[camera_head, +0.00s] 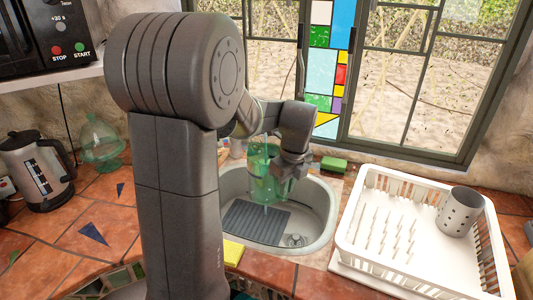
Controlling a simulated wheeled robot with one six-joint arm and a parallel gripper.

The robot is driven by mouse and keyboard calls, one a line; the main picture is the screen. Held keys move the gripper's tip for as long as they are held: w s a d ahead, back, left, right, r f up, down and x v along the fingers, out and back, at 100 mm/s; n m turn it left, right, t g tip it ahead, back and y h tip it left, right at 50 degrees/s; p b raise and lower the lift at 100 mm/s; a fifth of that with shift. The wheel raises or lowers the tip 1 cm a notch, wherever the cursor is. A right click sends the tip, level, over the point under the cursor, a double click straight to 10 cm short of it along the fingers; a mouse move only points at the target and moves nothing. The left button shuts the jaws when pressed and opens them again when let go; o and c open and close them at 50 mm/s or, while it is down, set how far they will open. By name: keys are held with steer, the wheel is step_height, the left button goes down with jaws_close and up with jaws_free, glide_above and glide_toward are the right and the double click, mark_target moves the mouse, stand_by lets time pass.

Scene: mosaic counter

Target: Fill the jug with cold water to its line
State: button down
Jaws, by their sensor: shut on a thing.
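The green see-through jug (261,176) is held roughly upright above the sink (325,205). My gripper (287,168) is at its right side, shut on it; the fingers are mostly hidden by my wrist and the jug. A thin pale streak, like running water, shows above the jug's mouth and again below its base. The tap is mostly hidden behind my arm. I cannot make out the jug's line or the water level inside it.
A white dish rack (365,245) with a metal cutlery cup (460,212) stands right of the sink. A green sponge (334,164) lies behind the sink, a yellow sponge (233,252) in front. A kettle (38,170) and green glass vessel (100,145) stand left.

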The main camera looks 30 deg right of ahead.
steer(key=w, duration=0.1)
steer(key=w+d+p, duration=0.1)
steer(key=w, duration=0.1)
steer(key=w+d+p, duration=0.1)
steer(key=shift+w+r, duration=0.15)
steer(key=shift+w, duration=0.2)
steer(key=s, duration=0.1)
steer(key=s+a, duration=0.1)
steer(key=s, duration=0.1)
steer(key=s+a, duration=0.1)
steer(key=shift+s, duration=0.35)
steer(key=shift+w+d, duration=0.1)
steer(key=w, duration=0.1)
steer(key=w+d+p, duration=0.1)
steer(key=w, duration=0.1)
steer(key=w+d, duration=0.1)
steer(key=shift+w+p, duration=0.25)
steer(key=shift+p, duration=0.05)
steer(key=shift+s+a+b, duration=0.1)
steer(key=shift+s+a, duration=0.25)
steer(key=shift+s, duration=0.45)
steer(key=shift+s+a+b, duration=0.1)
steer(key=shift+s+a, duration=0.25)
steer(key=shift+s, duration=0.4)
steer(key=shift+s+a+b, duration=0.1)
steer(key=shift+s+a, duration=0.25)
steer(key=shift+s, duration=0.45)
